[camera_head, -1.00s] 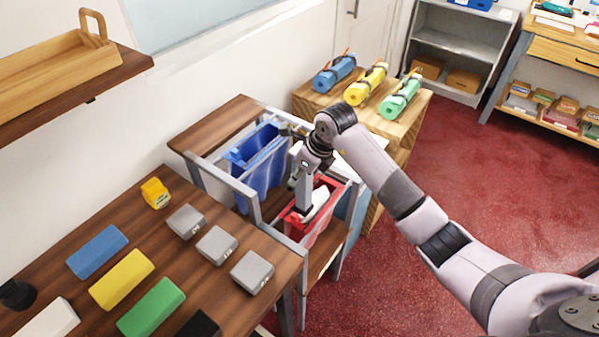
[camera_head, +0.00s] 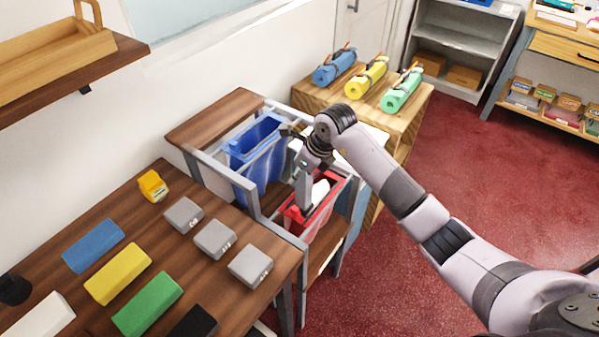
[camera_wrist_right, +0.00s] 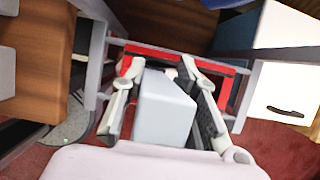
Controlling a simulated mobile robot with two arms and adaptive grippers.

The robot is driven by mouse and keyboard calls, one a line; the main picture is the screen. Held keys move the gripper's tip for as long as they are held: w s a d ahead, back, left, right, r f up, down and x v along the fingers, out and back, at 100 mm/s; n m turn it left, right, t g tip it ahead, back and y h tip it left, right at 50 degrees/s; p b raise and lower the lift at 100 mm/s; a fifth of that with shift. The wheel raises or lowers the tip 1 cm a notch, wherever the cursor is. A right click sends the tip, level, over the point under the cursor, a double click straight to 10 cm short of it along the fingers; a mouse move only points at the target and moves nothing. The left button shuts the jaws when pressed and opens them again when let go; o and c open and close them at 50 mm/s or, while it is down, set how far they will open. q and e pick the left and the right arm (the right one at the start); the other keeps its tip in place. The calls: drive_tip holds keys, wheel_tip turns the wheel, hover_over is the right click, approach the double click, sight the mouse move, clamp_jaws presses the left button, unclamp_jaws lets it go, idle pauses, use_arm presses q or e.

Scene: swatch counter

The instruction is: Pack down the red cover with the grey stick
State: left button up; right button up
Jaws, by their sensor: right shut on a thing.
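The red bin (camera_head: 328,216) hangs in a grey metal frame beside the table, and its red rim (camera_wrist_right: 236,92) shows in the right wrist view. Something white (camera_head: 320,190) shows inside it; I cannot make out a separate red cover. My right gripper (camera_head: 306,188) points down over the red bin. In the right wrist view my right gripper (camera_wrist_right: 165,100) is shut on the grey stick (camera_wrist_right: 165,105), a pale grey block between the fingers. The stick's lower end is at or inside the bin's opening; whether it touches the contents is hidden. My left gripper is not in view.
A blue bin (camera_head: 258,158) hangs beside the red one in the frame (camera_head: 245,190). The brown table (camera_head: 155,228) holds coloured blocks and grey boxes. Behind, a wooden stand (camera_head: 385,120) holds rolled bundles. Red floor (camera_head: 480,180) is clear to the right.

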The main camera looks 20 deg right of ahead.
sight(300, 189)
drive_tip(key=shift+f+b, duration=2.5)
drive_tip(key=shift+f, duration=0.75)
drive_tip(key=shift+r, duration=0.1)
drive_tip(key=shift+r+p, duration=3.75)
drive_tip(key=shift+r, duration=1.85)
